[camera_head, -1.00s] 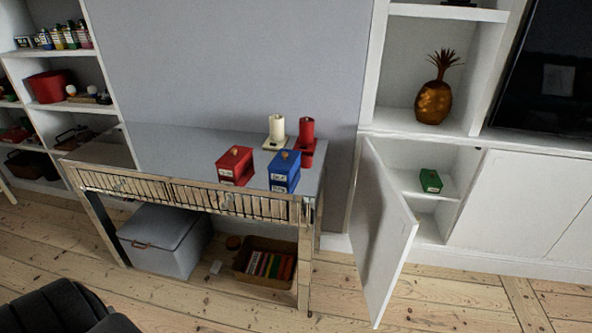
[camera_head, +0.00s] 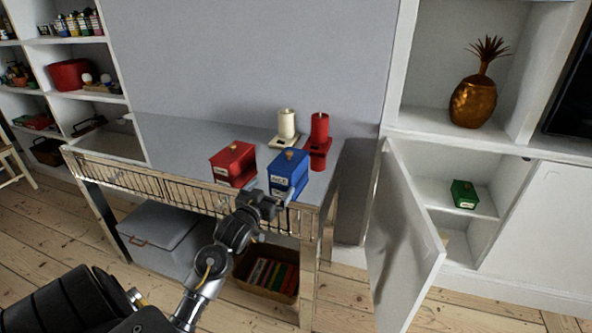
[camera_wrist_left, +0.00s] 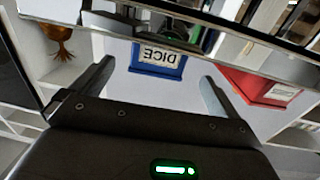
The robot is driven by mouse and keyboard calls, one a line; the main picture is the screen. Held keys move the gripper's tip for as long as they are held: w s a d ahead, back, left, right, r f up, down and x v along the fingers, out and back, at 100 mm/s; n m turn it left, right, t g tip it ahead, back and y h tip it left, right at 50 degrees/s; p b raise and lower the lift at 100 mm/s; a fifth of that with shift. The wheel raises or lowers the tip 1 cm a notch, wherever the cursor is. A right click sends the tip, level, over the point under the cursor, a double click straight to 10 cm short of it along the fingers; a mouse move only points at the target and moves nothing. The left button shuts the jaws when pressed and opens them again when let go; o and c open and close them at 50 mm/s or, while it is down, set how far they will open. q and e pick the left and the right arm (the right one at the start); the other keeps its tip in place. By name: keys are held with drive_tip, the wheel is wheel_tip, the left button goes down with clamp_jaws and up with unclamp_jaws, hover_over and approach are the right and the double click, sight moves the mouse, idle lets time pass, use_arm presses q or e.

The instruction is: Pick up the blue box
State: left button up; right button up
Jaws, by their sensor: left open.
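The blue box (camera_head: 289,172) has a small knob on its lid and a white label. It stands upright near the front right of the mirrored console table (camera_head: 180,128). My left gripper (camera_head: 273,200) is just in front of the table's front edge, close below the box. In the left wrist view the blue box (camera_wrist_left: 158,60), labelled DICE, appears upside down between and beyond the two open fingers (camera_wrist_left: 155,85). The gap between the fingers is empty. The right gripper is not in view.
A red box (camera_head: 233,164) stands left of the blue box. A cream candle (camera_head: 287,125) and a red candle (camera_head: 319,130) on holders stand behind it. An open white cabinet door (camera_head: 405,240) juts out at the right. A green box (camera_head: 464,194) sits inside the cabinet.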

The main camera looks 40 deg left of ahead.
sight(280, 177)
use_arm(q)
drive_tip(key=shift+w+a+r, duration=0.1)
drive_tip(key=shift+w+r, duration=0.15)
drive_tip(key=shift+r, duration=0.15)
drive_tip(key=x, duration=0.4)
drive_tip(key=shift+w+d+f, duration=0.2)
drive_tip(key=shift+f, duration=0.1)
drive_tip(key=shift+w+a+r, duration=0.15)
drive_tip(key=shift+w, duration=0.05)
drive_tip(key=x, duration=0.5)
drive_tip(key=shift+c, duration=0.3)
drive_tip(key=shift+r, duration=0.1)
drive_tip(key=c, duration=1)
